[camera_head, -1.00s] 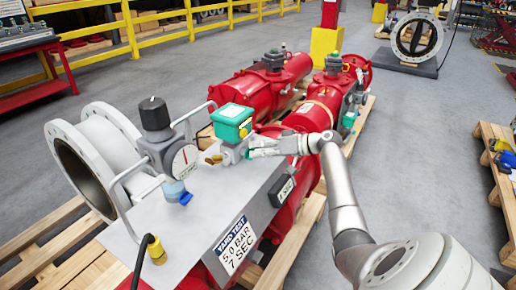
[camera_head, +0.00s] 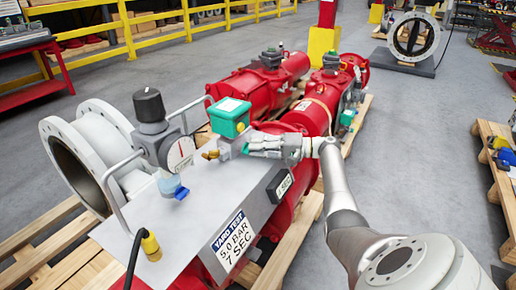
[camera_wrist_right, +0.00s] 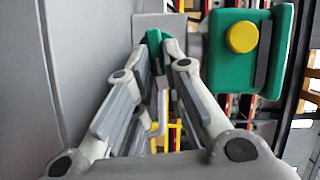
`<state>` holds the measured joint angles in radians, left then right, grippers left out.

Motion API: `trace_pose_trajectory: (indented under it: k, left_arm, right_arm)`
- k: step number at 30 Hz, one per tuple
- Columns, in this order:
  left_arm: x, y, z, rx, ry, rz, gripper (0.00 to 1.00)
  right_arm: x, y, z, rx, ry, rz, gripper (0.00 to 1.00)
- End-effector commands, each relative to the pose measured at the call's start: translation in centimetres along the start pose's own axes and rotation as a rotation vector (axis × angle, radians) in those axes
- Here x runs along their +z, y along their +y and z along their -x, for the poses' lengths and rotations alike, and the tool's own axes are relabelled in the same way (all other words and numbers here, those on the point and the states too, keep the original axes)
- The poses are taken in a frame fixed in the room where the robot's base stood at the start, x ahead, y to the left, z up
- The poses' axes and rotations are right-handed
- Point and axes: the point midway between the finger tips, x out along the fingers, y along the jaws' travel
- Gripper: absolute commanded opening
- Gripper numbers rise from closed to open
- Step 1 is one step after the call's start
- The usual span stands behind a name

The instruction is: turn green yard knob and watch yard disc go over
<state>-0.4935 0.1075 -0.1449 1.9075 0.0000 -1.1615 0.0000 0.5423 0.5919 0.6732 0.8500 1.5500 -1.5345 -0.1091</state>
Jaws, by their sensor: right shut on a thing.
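The green knob (camera_wrist_right: 154,42) shows between my fingertips in the right wrist view. My right gripper (camera_wrist_right: 158,52) is shut on it from both sides. In the head view the right gripper (camera_head: 250,148) reaches in from the right, just below the green box (camera_head: 229,117), and its fingers hide most of the knob. A large round valve ring (camera_head: 391,36) stands at the back right with a dark disc (camera_head: 411,36) inside it. The disc's exact angle is hard to tell at this size. My left gripper is not in view.
The grey panel (camera_head: 165,207) carries a black-capped regulator (camera_head: 149,106), a white dial gauge (camera_head: 181,153), a blue-handled valve (camera_head: 173,186) and a "YARD TEST 5.0 BAR 7 SEC" label (camera_head: 233,240). Red actuator cylinders (camera_head: 308,118) lie behind on wooden pallets.

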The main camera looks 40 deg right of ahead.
Motion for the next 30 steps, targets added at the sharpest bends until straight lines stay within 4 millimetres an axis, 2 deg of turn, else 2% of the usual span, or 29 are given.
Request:
trace_pose_trajectory:
  k: [7,20,21,26,30]
  left_arm:
    - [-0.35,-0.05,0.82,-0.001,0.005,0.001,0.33]
    - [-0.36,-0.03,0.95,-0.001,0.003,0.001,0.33]
    - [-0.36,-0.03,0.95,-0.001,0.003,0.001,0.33]
    - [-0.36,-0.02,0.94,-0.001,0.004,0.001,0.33]
    - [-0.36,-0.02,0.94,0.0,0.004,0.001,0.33]
  right_arm:
    - [-0.16,0.05,0.07,-0.025,0.006,-0.052,0.0]
    - [-0.18,0.06,0.07,-0.027,0.007,-0.061,0.0]
    - [-0.18,0.06,0.07,-0.027,0.007,-0.061,0.13]
    - [-0.13,0.08,0.05,-0.027,0.005,-0.061,0.33]
    - [-0.07,0.13,0.03,-0.026,0.003,-0.061,0.33]
